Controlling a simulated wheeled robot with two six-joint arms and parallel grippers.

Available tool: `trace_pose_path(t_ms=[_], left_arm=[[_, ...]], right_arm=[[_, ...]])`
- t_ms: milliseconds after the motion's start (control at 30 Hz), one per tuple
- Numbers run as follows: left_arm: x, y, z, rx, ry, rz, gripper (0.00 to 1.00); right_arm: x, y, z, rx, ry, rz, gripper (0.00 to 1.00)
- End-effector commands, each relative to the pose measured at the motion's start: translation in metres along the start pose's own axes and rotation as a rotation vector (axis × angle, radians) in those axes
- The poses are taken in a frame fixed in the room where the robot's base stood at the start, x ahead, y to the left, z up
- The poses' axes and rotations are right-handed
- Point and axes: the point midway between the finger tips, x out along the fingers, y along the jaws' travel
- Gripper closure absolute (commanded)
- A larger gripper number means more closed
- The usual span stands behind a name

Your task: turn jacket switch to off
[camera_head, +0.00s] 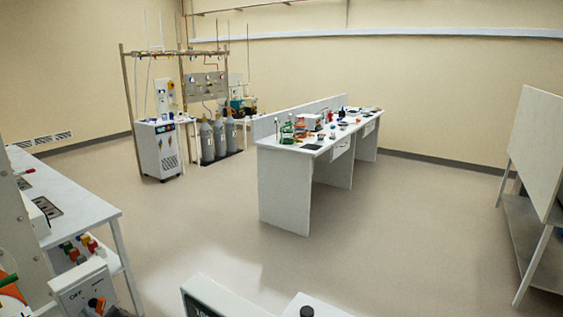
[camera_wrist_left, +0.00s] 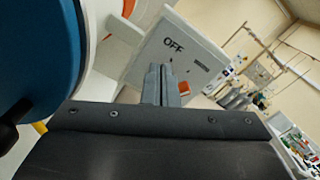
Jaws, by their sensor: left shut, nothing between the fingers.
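A white switch box (camera_head: 76,286) labelled OFF is at the lower left of the head view. It also fills the upper middle of the left wrist view (camera_wrist_left: 205,50). An orange switch knob (camera_head: 97,303) is on its front, low in the head view. In the left wrist view an orange part (camera_wrist_left: 184,88) shows just right of the fingers, partly hidden by them. My left gripper (camera_wrist_left: 160,84) is shut and empty, its fingertips in front of the box's lower part. I cannot tell whether they touch the knob. My right gripper is not in view.
A large round blue-and-white body (camera_wrist_left: 45,50) crowds the left of the wrist view. A white bench (camera_head: 70,205) stands at the left, with several coloured items (camera_head: 82,247) below its top. A lab bench (camera_head: 285,185) stands mid-room. The floor between is clear.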

Motion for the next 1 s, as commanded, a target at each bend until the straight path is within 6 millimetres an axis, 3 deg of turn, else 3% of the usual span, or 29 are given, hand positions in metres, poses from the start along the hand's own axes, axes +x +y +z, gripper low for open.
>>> trace_pose_path(t_ms=[533,1000], left_arm=[[-0.056,0.001,-0.001,-0.001,0.003,0.002,1.0],[-0.06,0.001,-0.002,-0.029,0.0,0.001,1.0]], right_arm=[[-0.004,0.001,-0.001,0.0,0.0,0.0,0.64],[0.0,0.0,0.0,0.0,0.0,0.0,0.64]])
